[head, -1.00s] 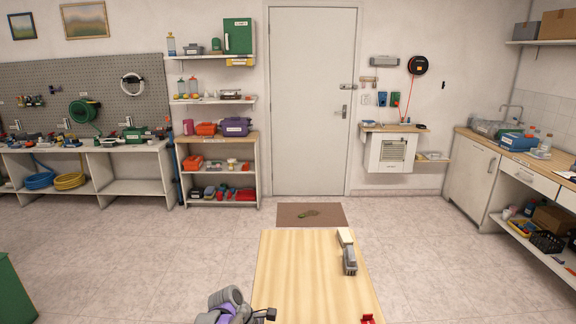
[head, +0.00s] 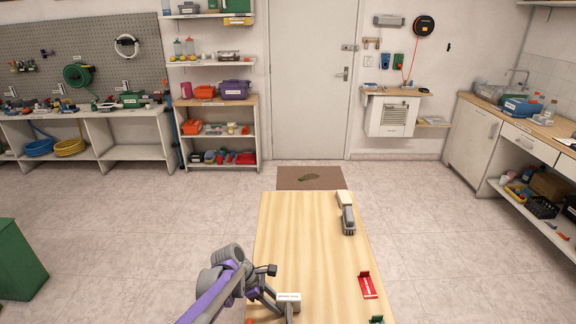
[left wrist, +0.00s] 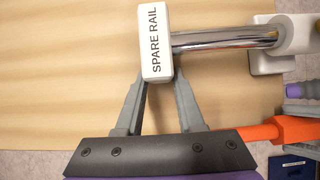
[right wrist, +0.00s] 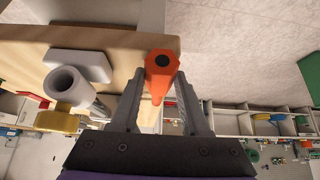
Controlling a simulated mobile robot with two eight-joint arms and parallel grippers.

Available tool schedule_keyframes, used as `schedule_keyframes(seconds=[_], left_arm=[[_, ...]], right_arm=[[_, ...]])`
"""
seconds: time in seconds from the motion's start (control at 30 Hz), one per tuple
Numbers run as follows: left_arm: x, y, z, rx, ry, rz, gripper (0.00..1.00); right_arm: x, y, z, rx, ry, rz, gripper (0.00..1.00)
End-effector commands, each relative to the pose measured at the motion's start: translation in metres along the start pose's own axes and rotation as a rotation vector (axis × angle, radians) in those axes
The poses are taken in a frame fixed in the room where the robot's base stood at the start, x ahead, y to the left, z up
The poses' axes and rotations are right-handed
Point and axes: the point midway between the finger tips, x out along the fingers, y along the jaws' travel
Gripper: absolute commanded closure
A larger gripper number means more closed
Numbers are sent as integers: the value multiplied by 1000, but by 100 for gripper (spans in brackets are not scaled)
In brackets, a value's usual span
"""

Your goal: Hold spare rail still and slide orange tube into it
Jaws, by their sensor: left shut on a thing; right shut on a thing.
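The spare rail shows in the left wrist view as a white block lettered SPARE RAIL (left wrist: 155,40) with a chrome bar running right to another white mount. My left gripper (left wrist: 158,84) is shut on this white block, at the table's near end; the block also shows in the head view (head: 289,297). My right gripper (right wrist: 160,88) is shut on the orange tube (right wrist: 160,68), whose dark-centred end faces the camera. An orange length (left wrist: 282,130) also shows beside the rail in the left wrist view. The right gripper is outside the head view.
The wooden table (head: 300,235) is mostly clear. A grey and white brush-like item (head: 346,213) lies at its far right, a red item (head: 367,285) nearer.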

Motion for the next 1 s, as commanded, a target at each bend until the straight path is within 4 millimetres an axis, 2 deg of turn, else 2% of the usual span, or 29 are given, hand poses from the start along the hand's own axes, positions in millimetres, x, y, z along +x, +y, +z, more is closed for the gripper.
schedule_keyframes(seconds=[0.37,1.0], left_arm=[[0,0,0,0,0,-1,100],[0,0,0,0,0,-1,100]], right_arm=[[-10,0,-6,0,0,0,100],[-52,0,-35,-1,0,0,100]])
